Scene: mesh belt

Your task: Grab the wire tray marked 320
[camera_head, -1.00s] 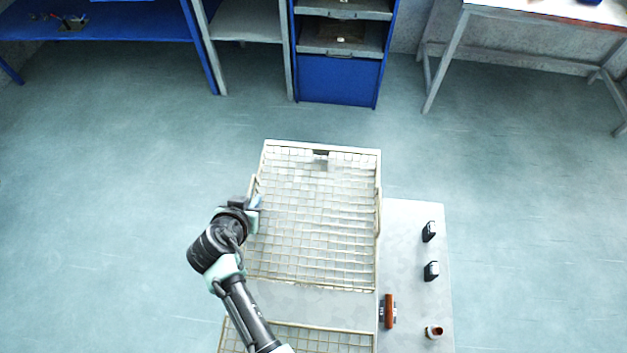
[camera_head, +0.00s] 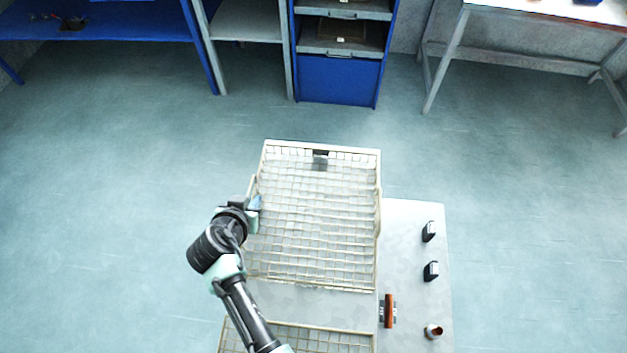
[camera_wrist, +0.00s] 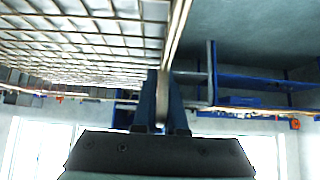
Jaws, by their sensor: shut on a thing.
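A wire tray (camera_head: 315,220) of pale mesh with a tan rim is in the middle of the head view, over the far part of the grey table. A dark label plate (camera_head: 320,155) is on its far side; I cannot read a number on it. My gripper (camera_head: 254,212) is at the tray's left side, partly hidden by my wrist. In the wrist view my gripper (camera_wrist: 162,108) is shut on the tray's side wire, and the mesh underside of the tray (camera_wrist: 85,45) fills the upper left.
A second wire tray (camera_head: 310,338) lies at the near edge of the picture. On the grey table (camera_head: 405,215) at right are two small black items (camera_head: 430,251), a reddish-brown bar (camera_head: 389,311) and a small round piece (camera_head: 433,331). Open floor surrounds the table; shelving stands behind.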

